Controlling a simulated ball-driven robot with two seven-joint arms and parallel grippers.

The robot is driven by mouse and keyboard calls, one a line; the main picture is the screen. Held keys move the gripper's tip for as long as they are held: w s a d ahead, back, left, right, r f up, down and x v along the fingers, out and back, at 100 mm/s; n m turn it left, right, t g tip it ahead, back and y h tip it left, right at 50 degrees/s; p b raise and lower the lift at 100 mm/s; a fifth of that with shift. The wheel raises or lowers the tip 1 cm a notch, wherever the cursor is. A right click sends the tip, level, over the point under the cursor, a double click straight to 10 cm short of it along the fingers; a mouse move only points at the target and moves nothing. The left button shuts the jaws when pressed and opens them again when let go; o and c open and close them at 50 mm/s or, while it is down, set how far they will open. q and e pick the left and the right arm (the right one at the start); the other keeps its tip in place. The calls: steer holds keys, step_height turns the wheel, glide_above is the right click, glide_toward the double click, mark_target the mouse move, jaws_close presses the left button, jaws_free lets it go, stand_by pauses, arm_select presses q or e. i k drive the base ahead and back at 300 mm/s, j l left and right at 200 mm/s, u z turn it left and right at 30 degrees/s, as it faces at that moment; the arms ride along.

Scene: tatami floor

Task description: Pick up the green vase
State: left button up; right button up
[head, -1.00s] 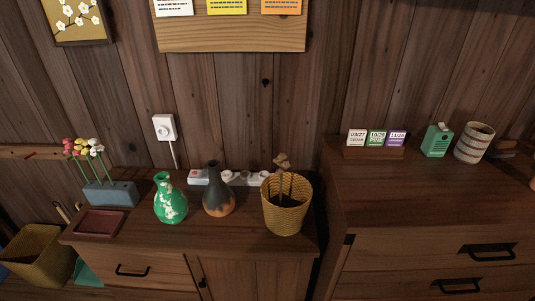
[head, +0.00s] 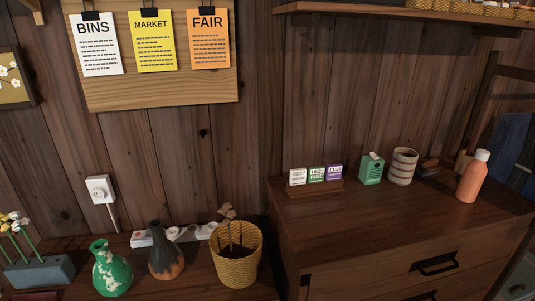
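The green vase (head: 112,272) has pale patches and a narrow neck. It stands upright on the lower wooden cabinet at the bottom left of the head view. A dark vase with an orange-brown lower part (head: 165,257) stands just to its right, with a small gap between them. Neither of my grippers is in view.
A woven basket (head: 237,262) and a power strip (head: 150,238) are right of and behind the vases. A grey flower block (head: 40,272) is at left. The taller dresser (head: 360,225) at right holds date cards, a green box, a striped cup and an orange bottle (head: 473,178).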

mark_target(113, 275)
steer(key=u, duration=1.35)
